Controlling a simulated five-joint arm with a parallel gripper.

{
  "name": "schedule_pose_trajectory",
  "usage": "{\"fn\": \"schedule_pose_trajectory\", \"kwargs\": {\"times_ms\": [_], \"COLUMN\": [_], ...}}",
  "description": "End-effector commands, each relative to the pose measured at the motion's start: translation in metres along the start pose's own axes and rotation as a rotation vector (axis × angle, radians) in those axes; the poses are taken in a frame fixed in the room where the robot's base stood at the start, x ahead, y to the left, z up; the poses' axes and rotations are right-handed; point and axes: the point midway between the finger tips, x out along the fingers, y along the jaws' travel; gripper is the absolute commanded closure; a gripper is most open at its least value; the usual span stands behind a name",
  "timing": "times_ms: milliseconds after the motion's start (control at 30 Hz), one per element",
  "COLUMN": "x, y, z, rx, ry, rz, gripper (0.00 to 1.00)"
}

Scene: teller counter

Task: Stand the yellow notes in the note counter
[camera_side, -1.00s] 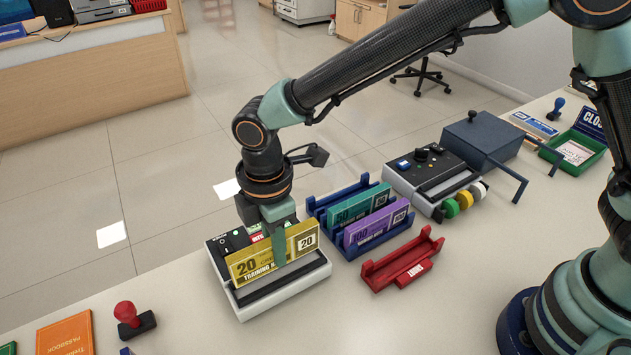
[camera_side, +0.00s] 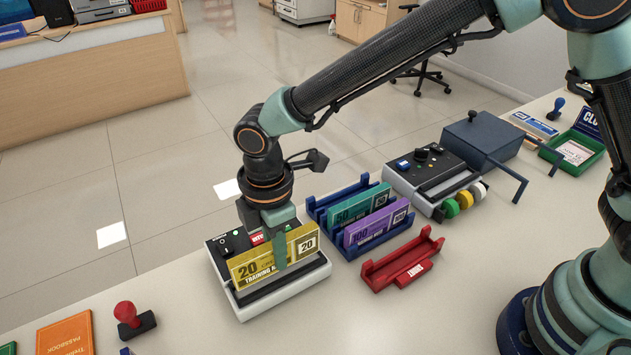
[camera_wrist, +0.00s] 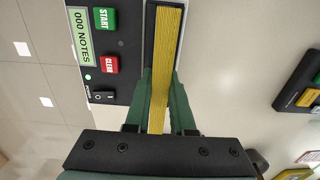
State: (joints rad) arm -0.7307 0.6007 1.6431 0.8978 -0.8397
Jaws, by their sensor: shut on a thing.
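The yellow notes (camera_side: 250,267) are an upright block marked 20, standing on edge along the slot of the note counter (camera_side: 243,311). My gripper (camera_side: 280,254) points down from above and is shut on the notes, one finger across their front face. In the wrist view, the gripper (camera_wrist: 160,100) has a green finger on each side of the notes (camera_wrist: 166,50), which line up with the dark slot. The note counter (camera_wrist: 97,45) shows its START and CLEAR buttons and a "000 NOTES" display there. The notes' lower edge is at the slot; how deep they sit is hidden.
A blue rack (camera_side: 316,209) holds teal notes (camera_side: 352,209) and purple notes (camera_side: 376,227) right of the counter. An empty red holder (camera_side: 402,264) stands in front of it. A red-handled stamp (camera_side: 128,318) and orange passbook (camera_side: 66,334) lie left. A grey button machine (camera_side: 412,180) stands behind.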

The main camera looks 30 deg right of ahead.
Motion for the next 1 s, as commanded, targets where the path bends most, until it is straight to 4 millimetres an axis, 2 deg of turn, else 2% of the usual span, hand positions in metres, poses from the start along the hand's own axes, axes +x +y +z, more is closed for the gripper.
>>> {"fn": "schedule_pose_trajectory", "kwargs": {"times_ms": [367, 1000], "x": [0.002, 0.022], "y": [0.0, 0.0], "z": [0.0, 0.0], "rx": [0.0, 0.0], "ry": [0.0, 0.0], "rz": [0.0, 0.0], "gripper": [1.0, 1.0]}}
